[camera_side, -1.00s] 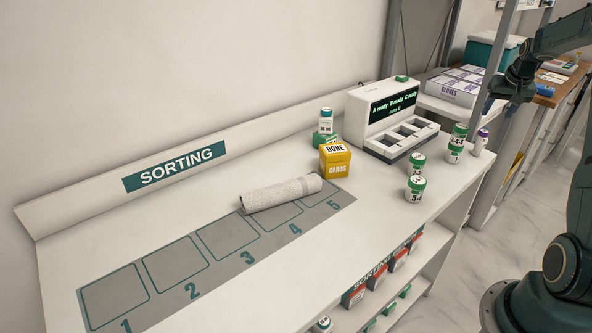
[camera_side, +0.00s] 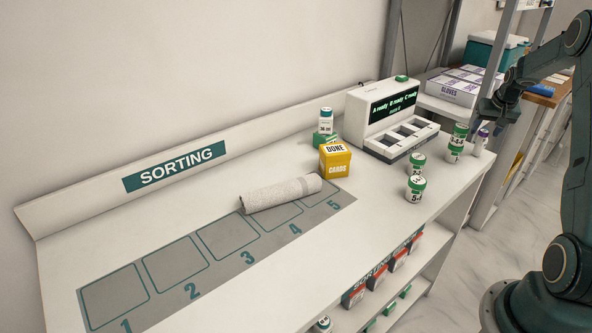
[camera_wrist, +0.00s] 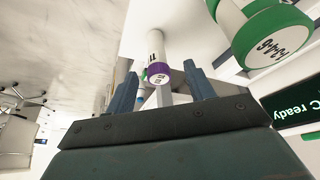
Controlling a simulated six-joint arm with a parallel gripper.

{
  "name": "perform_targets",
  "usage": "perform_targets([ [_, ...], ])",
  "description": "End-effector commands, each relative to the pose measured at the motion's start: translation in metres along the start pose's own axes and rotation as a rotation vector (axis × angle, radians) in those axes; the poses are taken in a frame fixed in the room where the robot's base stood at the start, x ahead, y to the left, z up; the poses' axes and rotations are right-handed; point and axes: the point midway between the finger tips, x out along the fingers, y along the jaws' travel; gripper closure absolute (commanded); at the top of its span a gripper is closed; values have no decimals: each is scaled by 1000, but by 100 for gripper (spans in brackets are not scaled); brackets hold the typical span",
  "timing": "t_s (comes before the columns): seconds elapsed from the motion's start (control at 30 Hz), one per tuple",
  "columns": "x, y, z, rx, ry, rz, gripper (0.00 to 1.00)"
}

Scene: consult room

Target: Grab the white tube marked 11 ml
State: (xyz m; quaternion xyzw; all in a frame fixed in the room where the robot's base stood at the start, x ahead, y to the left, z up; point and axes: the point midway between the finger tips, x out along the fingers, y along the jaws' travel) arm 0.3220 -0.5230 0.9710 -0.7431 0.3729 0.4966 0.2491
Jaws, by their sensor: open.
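A white tube with a purple cap (camera_side: 480,142) stands at the right end of the counter, beside a stack of green-and-white containers. In the wrist view the tube (camera_wrist: 154,46) shows dark marks like "11" on its side; the rest of its label is too small to read. My gripper (camera_side: 491,116) is above and close to the tube in the side view. In the wrist view its two fingers (camera_wrist: 162,72) are apart, with the tube's purple cap between them in the picture. Nothing is held, and I cannot tell the exact gap to the tube.
Stacked green-and-white containers (camera_side: 457,143) stand just left of the tube, close to my gripper. More such containers (camera_side: 415,188) stand nearer the front edge. A white machine with a lit display (camera_side: 391,117) is behind. A yellow box (camera_side: 335,161) and rolled cloth (camera_side: 281,194) lie further left.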

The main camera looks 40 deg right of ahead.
Motion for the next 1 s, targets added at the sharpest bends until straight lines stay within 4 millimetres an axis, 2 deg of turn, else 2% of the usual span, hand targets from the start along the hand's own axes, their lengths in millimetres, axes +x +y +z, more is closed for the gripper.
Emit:
perform_targets([
  [0.27, 4, 0, 0, 0, 0, 0, 47],
  [0.7, 47, 3, 1, 1, 0, 0, 47],
  [1.0, 52, 3, 1, 1, 1, 0, 47],
])
